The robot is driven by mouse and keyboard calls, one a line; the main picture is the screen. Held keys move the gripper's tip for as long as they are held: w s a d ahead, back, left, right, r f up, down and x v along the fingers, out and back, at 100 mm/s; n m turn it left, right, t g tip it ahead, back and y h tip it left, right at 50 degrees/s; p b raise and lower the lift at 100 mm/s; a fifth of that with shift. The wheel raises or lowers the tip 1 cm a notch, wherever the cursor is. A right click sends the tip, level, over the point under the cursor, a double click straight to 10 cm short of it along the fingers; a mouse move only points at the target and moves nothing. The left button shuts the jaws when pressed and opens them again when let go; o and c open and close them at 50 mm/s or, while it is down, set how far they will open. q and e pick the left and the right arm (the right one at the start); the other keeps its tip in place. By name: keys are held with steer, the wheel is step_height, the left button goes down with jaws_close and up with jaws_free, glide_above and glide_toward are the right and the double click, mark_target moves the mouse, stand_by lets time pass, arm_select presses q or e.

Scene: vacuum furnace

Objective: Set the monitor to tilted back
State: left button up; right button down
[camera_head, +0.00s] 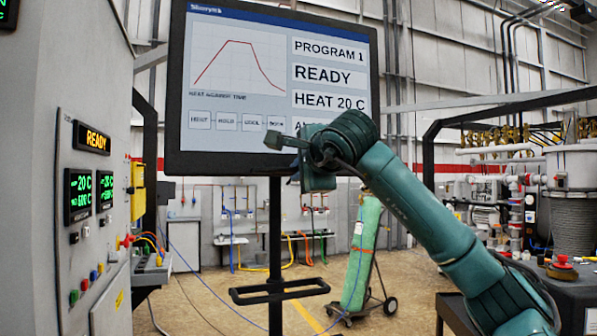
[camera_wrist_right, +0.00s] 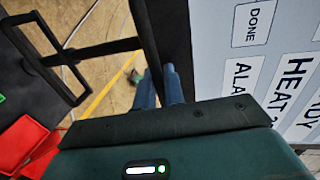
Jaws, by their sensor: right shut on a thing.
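The monitor (camera_head: 282,80) is a large screen in a dark frame on a black post (camera_head: 275,235), upper middle of the head view. It looks close to upright; its exact tilt is hard to tell. My right gripper (camera_head: 308,172) is at the monitor's lower edge, right of the post, covering a bit of the screen. In the right wrist view my blue fingers (camera_wrist_right: 160,82) are shut on the monitor's dark lower frame (camera_wrist_right: 163,30), with the screen (camera_wrist_right: 250,60) to the right. In the head view the fingertips are mostly hidden. My left gripper is not in view.
A grey furnace cabinet (camera_head: 85,180) with lit displays stands close on the left. A black handle bar (camera_head: 280,290) sits low on the post. A green gas cylinder (camera_head: 362,250) stands on a cart behind. Pumps and pipes (camera_head: 500,200) fill the right side.

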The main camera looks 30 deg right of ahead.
steer(key=s+r+p, duration=0.1)
steer(key=s+r, duration=0.2)
steer(key=r, duration=0.1)
steer(key=shift+s+a+p, duration=0.4)
steer(key=c, duration=1.6)
jaws_free()
steer(key=shift+f, duration=0.1)
steer(key=shift+f, duration=0.1)
steer(key=b+v, duration=0.2)
steer(key=v, duration=1.1)
steer(key=shift+b, duration=0.3)
